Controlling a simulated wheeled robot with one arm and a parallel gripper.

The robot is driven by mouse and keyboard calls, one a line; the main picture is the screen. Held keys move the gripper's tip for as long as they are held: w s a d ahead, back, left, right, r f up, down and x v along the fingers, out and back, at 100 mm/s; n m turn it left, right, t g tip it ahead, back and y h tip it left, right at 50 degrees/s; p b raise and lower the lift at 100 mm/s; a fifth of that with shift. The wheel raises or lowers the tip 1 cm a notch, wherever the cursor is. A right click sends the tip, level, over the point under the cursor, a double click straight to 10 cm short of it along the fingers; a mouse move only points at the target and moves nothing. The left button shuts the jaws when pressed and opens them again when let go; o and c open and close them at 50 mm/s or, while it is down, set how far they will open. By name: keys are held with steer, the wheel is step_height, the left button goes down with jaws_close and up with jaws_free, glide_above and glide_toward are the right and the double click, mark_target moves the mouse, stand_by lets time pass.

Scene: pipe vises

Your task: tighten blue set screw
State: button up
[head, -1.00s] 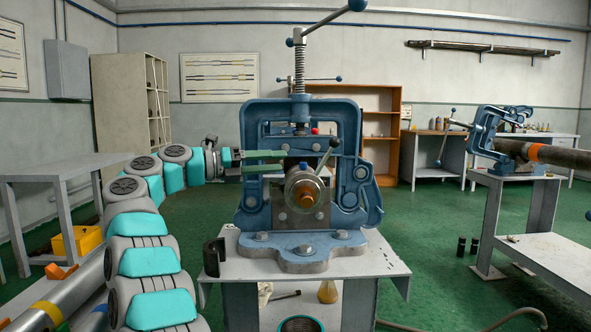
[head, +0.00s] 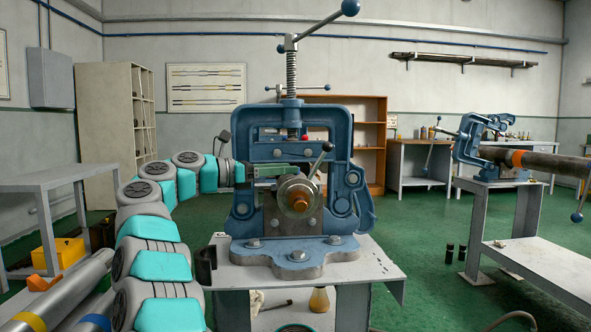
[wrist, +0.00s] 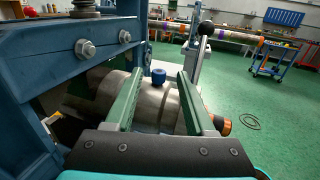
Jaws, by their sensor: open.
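The blue set screw (wrist: 158,76) stands upright on top of a grey metal collar (wrist: 155,103) in the wrist view. My gripper (wrist: 159,73) is open, with one green finger on each side of the screw and a gap to both. In the head view my gripper (head: 272,170) reaches in from the left to the blue pipe vise (head: 245,212), over the round collar (head: 300,196). One green finger shows there; I cannot make out the screw. A copper-coloured pipe end (head: 300,203) sits in the collar. Whether the fingers touch the collar is unclear.
The vise's blue frame (wrist: 75,45) stands close on the left in the wrist view. A lever with a dark ball (head: 327,147) rises just right of the collar. The vise stands on a grey table (head: 378,268). A second vise (head: 490,140) with a pipe is at the right.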

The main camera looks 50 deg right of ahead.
steer(key=shift+x, duration=1.8)
jaws_close()
